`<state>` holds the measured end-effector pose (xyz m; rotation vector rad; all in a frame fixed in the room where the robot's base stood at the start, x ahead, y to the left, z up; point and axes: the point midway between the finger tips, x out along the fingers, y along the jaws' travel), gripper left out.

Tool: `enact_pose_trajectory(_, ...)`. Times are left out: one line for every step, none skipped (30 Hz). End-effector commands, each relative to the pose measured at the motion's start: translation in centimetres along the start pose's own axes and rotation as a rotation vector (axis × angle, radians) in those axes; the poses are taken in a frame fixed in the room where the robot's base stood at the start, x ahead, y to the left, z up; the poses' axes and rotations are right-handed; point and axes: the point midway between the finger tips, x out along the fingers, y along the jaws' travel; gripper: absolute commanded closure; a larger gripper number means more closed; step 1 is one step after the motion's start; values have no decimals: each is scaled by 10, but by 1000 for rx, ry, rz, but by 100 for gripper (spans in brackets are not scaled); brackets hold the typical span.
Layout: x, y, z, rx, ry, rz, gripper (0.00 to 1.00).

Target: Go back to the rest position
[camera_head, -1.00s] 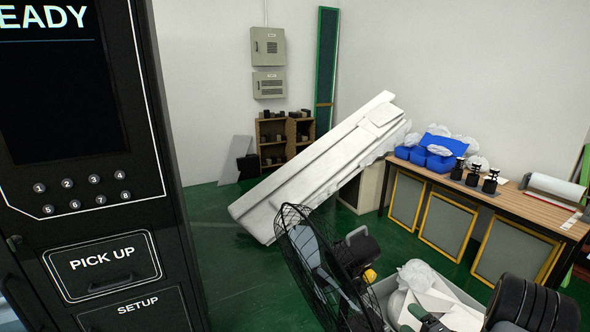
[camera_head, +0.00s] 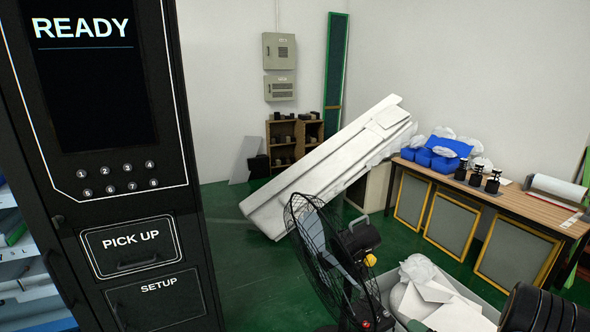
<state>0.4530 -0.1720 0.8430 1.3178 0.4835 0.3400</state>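My gripper is not in view. The black vending machine (camera_head: 185,305) stands at the left and tilts in the picture. Its screen (camera_head: 90,90) reads READY. Below it are several round numbered buttons (camera_head: 117,180), the PICK UP flap (camera_head: 131,245) and the SETUP panel (camera_head: 157,300). The flap looks shut. No perfume shows at the machine.
A black fan (camera_head: 325,262) and a white bin (camera_head: 480,292) stand at the lower middle and right. Black round weights (camera_head: 540,308) are at the lower right. A workbench (camera_head: 520,203) lines the right wall. Green floor (camera_head: 255,280) is open beside the machine.

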Motion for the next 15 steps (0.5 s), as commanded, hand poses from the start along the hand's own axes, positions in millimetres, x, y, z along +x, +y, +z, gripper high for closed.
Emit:
enact_pose_trajectory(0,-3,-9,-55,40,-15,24)
enact_pose_trajectory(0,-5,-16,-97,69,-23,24)
enact_pose_trajectory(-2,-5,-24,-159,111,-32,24)
enact_pose_trajectory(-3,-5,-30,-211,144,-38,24)
enact_pose_trajectory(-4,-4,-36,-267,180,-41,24)
enact_pose_trajectory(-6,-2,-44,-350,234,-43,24)
enact_pose_trajectory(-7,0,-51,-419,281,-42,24)
enact_pose_trajectory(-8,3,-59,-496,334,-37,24)
enact_pose_trajectory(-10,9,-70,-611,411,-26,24)
enact_pose_trajectory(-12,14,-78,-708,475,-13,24)
enact_pose_trajectory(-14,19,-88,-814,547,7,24)
enact_pose_trajectory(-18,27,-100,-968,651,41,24)
enact_pose_trajectory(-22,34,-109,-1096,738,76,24)
enact_pose_trajectory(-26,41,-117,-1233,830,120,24)
enact_pose_trajectory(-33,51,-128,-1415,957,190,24)
